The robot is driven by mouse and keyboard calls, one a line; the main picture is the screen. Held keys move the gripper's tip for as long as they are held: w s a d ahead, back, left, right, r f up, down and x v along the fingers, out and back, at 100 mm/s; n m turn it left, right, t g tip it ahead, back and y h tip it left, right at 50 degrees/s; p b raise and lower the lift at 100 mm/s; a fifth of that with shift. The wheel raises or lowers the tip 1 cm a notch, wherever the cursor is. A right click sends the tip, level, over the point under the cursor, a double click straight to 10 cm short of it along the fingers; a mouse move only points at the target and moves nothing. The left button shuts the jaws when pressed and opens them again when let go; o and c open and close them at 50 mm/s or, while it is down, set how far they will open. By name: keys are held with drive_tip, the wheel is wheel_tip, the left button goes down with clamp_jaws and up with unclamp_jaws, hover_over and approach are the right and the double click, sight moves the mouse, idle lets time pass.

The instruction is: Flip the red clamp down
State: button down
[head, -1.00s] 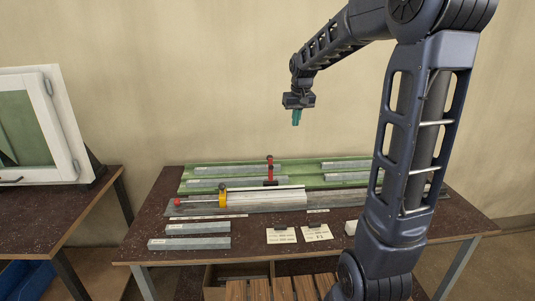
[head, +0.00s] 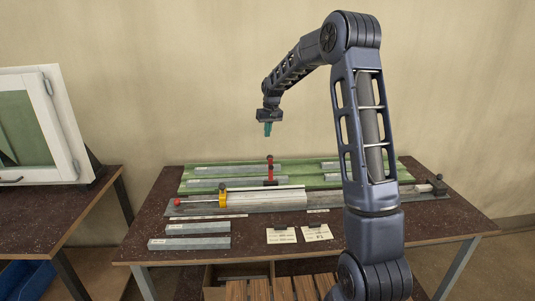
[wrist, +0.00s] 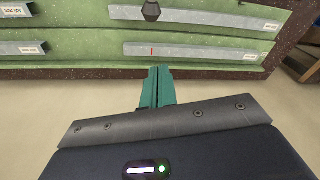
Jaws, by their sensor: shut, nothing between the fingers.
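The red clamp (head: 270,171) stands upright at the middle of the bench, with a dark knob on top. A dark knob (wrist: 151,10) at the top edge of the wrist view looks like its upper end; the rest is out of that view. My gripper (head: 267,133) is above and behind the red clamp, in the air, with a clear gap down to the knob. Its teal fingers (wrist: 158,72) are shut together and hold nothing.
Green racks (head: 300,183) with grey bars lie behind. Two loose bars (head: 190,242) and paper cards (head: 281,236) are in front. A white-framed window (head: 55,125) stands left.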

drive_tip(key=shift+w+a+f, duration=0.25)
drive_tip(key=shift+w+f, duration=0.1)
drive_tip(key=shift+f, duration=0.15)
wheel_tip(320, 180, down, 9)
drive_tip(key=s, duration=0.3)
drive_tip(key=shift+d, duration=0.15)
idle(0.6)
drive_tip(key=shift+s+r+t, duration=0.3)
drive_tip(key=shift+r+t, duration=0.05)
drive_tip(key=shift+t, duration=0.05)
